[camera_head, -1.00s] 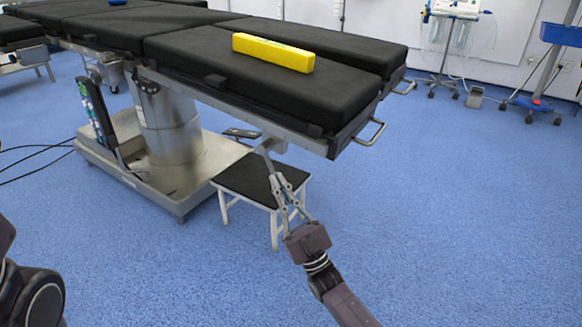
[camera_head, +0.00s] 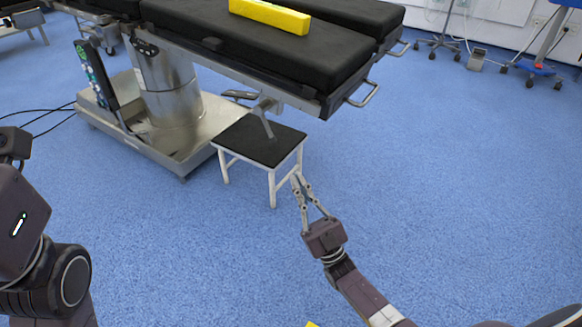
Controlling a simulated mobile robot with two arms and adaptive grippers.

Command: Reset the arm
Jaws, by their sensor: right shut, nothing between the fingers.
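My right gripper (camera_head: 296,176) is shut and empty. It points up and away from me over the blue floor, in front of the small step stool (camera_head: 262,140). Its fingertips overlap the stool's right front leg in the picture; I cannot tell whether they touch it. My right arm comes in from the bottom right. Parts of my left arm (camera_head: 45,250) show at the left edge, bent and dark, and its gripper is not seen.
The operating table (camera_head: 260,55) with black pads stands ahead, a yellow block (camera_head: 270,15) on it. Its metal base (camera_head: 175,125) is at the left. Blue floor is free to the right. A yellow corner shows at the bottom edge.

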